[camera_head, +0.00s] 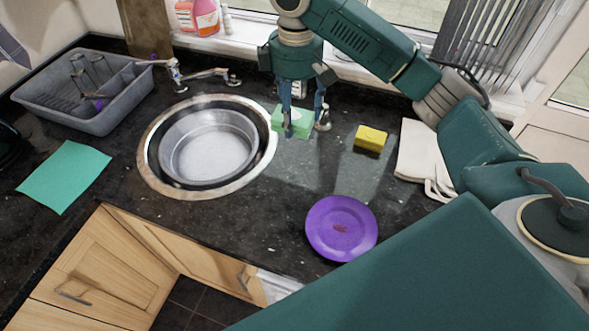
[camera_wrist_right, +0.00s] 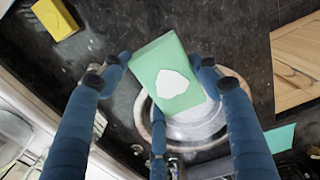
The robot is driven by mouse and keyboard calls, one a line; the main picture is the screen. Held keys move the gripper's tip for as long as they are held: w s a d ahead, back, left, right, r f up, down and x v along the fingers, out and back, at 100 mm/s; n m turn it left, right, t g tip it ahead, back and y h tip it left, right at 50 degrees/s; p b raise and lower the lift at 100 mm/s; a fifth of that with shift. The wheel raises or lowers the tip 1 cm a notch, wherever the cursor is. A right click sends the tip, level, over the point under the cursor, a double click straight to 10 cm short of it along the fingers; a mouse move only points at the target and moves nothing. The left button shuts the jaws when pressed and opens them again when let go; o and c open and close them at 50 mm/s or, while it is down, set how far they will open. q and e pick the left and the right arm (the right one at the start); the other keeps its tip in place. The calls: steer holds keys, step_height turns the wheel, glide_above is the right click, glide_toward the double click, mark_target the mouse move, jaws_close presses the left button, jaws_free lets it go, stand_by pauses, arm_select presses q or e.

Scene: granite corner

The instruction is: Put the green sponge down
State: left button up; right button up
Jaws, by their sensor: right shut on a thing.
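The green sponge (camera_head: 304,119) is a light green block held in my right gripper (camera_head: 305,126), to the right of the sink. In the right wrist view the sponge (camera_wrist_right: 165,72) shows a white patch on its face and sits tilted between the blue fingers of my right gripper (camera_wrist_right: 165,85). The fingers are shut on it. I cannot tell whether its underside touches the dark granite counter (camera_head: 270,215). My left gripper is not in view.
A round sink (camera_head: 146,160) holds a metal pan (camera_head: 205,150). A yellow sponge (camera_head: 370,138), a purple plate (camera_head: 341,226) and a white cloth (camera_head: 418,150) lie to the right. A grey dish rack (camera_head: 85,122) and a green cloth (camera_head: 65,177) are left. Counter between sink and plate is clear.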

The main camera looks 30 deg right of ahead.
mark_target(296, 174)
step_height(296, 174, down, 15)
steer(key=p, duration=0.2)
steer(key=shift+s+r+p, duration=0.1)
steer(key=shift+r+p, duration=0.05)
steer(key=shift+p, duration=0.2)
steer(key=c, duration=0.4)
steer(key=shift+f+p, duration=0.5)
steer(key=shift+f, duration=1.9)
steer(key=o, duration=1.4)
steer(key=shift+o, duration=0.2)
step_height(296, 174, up, 12)
steer(key=b, duration=0.2)
steer(key=shift+b, duration=0.4)
